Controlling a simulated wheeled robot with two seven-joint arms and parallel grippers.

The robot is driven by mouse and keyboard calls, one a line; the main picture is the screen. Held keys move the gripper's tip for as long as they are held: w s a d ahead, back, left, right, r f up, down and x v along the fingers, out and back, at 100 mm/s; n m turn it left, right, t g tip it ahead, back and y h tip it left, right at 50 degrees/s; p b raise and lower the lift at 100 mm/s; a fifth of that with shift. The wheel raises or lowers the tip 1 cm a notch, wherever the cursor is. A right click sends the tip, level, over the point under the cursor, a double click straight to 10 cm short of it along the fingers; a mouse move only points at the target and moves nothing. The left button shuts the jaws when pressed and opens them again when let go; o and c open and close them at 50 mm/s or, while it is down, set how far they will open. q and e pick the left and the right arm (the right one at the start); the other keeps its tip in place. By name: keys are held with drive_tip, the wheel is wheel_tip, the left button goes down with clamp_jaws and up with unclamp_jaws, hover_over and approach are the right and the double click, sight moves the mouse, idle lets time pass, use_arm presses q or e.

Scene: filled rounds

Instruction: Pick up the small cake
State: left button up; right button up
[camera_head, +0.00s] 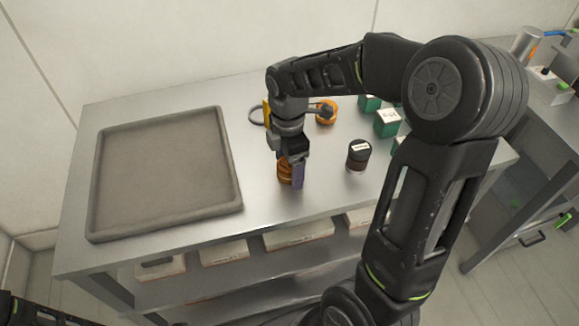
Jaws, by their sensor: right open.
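A small orange-brown cake (284,172) with a ridged side stands on the metal table, right of the tray. My right gripper (291,176) points down at it from above. The gripper is open, with its purple-tinted finger at the cake's right side and in front of part of it. I cannot tell whether the fingers touch the cake. A second small orange round thing (327,117) lies farther back, partly behind my right arm. My left gripper does not show.
A large empty grey tray (165,170) covers the table's left part. A dark labelled jar (358,155) stands right of the gripper. Green boxes (387,122) stand at the back right. White boxes (298,234) sit on the shelf below. Another bench (540,150) is at the right.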

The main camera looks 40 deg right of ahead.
drive_tip(key=shift+c, duration=0.5)
drive_tip(key=c, duration=0.8)
drive_tip(key=shift+r, duration=0.1)
drive_tip(key=shift+c, duration=0.2)
wheel_tip(320, 180, up, 10)
drive_tip(key=shift+f+b, duration=0.1)
drive_tip(key=shift+b, duration=0.3)
